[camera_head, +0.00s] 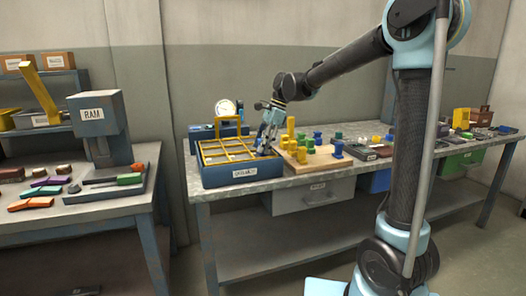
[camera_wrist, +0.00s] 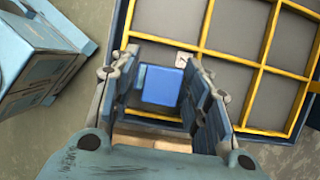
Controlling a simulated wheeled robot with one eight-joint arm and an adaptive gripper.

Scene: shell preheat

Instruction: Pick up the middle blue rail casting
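In the head view, my gripper (camera_head: 266,143) points down at the tray's right side, beside the wooden board; the held piece is hard to make out there. Other blue castings stand on the board, one near its front right (camera_head: 338,149) and one further back (camera_head: 317,138). I cannot tell which spot the held piece came from.
The blue-walled tray (camera_head: 242,181) has a yellow grid with open cells. Yellow and green castings stand on the wooden board (camera_head: 318,163). A dial gauge (camera_head: 226,108) stands behind the tray. A press labelled RAM (camera_head: 98,118) stands on the left bench.

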